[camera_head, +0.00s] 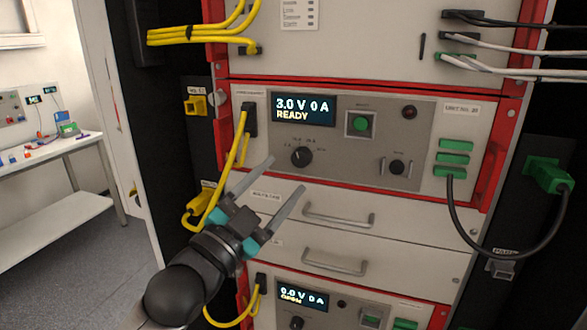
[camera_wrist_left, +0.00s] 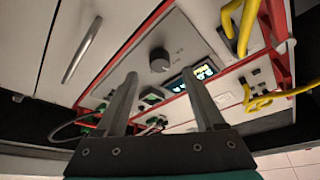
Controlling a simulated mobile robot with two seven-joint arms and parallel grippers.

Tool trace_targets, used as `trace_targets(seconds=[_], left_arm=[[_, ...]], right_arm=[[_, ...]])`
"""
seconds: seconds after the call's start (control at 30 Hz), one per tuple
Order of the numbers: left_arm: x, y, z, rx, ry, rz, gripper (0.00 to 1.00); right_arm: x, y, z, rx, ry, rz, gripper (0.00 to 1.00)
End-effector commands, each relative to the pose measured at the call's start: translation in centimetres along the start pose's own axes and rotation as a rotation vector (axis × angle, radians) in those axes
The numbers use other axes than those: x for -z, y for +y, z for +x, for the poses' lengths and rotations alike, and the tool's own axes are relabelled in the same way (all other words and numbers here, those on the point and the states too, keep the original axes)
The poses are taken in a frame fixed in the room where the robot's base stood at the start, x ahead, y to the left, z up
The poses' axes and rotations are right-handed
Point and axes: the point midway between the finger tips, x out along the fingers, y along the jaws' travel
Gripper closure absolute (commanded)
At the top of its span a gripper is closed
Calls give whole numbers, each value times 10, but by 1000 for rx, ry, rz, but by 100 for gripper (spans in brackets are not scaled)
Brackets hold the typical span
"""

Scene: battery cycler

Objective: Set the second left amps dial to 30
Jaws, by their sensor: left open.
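The upper unit has a round black dial (camera_head: 302,157) with small markings around it, too small to read. Its display (camera_head: 304,108) reads 3.0 V 0 A READY. My left gripper (camera_head: 286,174) is open and empty, its fingers pointing up toward this dial from the lower left. In the left wrist view the dial (camera_wrist_left: 160,60) appears beyond the gap between the fingertips (camera_wrist_left: 159,76), with no contact visible. A lower unit has a similar dial (camera_head: 296,322) and a display (camera_head: 303,298) reading 0.0 V 0 A. My right gripper is not in view.
Yellow cables (camera_head: 238,150) hang at the left, close to my left arm. Drawer handles (camera_head: 338,216) project below. A black cable (camera_head: 455,220) loops at the right.

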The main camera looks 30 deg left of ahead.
Motion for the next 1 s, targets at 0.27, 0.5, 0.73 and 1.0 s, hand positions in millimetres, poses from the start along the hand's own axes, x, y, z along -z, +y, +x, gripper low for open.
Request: trace_targets(seconds=[0.27, 0.5, 0.73, 1.0], left_arm=[[1, -1, 33, 1, 0, -1, 29], [0, 0, 45, 0, 0, 0, 29], [0, 0, 46, -1, 0, 0, 29], [0, 0, 46, -1, 0, 0, 52]], right_arm=[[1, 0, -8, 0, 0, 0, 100], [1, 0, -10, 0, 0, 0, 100], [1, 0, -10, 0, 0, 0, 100], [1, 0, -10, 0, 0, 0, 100]])
